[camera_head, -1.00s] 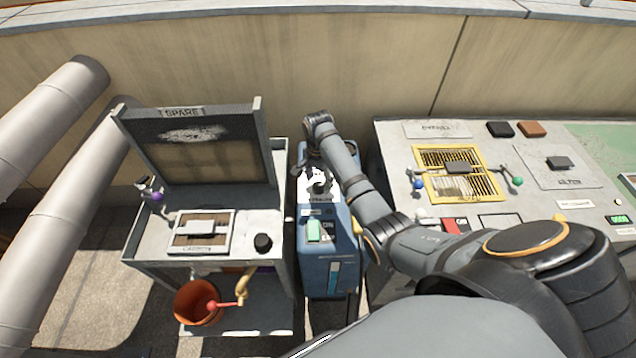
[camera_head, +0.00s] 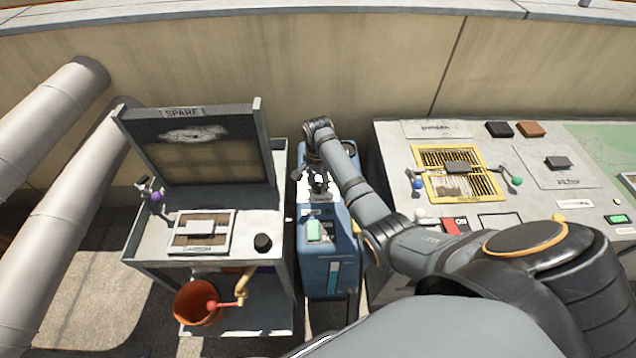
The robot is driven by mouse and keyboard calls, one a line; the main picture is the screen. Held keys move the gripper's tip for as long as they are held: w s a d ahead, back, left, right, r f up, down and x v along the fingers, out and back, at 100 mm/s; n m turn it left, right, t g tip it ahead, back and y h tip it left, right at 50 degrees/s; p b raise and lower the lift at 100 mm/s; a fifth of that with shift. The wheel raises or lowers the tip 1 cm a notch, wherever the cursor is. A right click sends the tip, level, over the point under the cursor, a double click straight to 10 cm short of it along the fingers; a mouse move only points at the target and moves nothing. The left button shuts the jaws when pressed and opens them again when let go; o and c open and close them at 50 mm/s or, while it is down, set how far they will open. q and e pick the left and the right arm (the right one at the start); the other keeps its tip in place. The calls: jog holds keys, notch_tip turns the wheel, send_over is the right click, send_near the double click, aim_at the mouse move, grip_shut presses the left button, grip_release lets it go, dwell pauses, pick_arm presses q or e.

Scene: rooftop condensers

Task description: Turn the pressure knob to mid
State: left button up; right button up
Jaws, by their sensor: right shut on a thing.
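The blue machine (camera_head: 322,262) stands upright between the two benches, with a green switch (camera_head: 314,231) on its upper front. My right gripper (camera_head: 317,186) reaches down over the white dial plate (camera_head: 305,211) on top of this machine. It is shut on the pressure knob, which the fingers and wrist mostly hide. The knob's pointer and the plate's marks cannot be read. My left gripper is not in view.
A grey SPARE bench (camera_head: 145,245) stands close on the left, with a black knob (camera_head: 263,242) and an orange bucket (camera_head: 198,302). On the right a grey bench (camera_head: 395,150) carries a yellow-framed grille (camera_head: 480,185). A wall runs behind.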

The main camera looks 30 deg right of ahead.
jog(key=shift+r+p, duration=0.15)
jog(key=shift+p, duration=0.3)
jog(key=n+p, duration=0.4)
jog(key=shift+r, duration=0.1)
jog(key=n+p, duration=0.2)
jog(key=n, duration=0.1)
jog(key=shift+n+p, duration=0.3)
jog(key=shift+p, duration=0.1)
jog(key=shift+f+n+p, duration=0.2)
jog(key=shift+n+p, duration=0.6)
jog(key=shift+n, duration=1.1)
jog(key=o, duration=1.2)
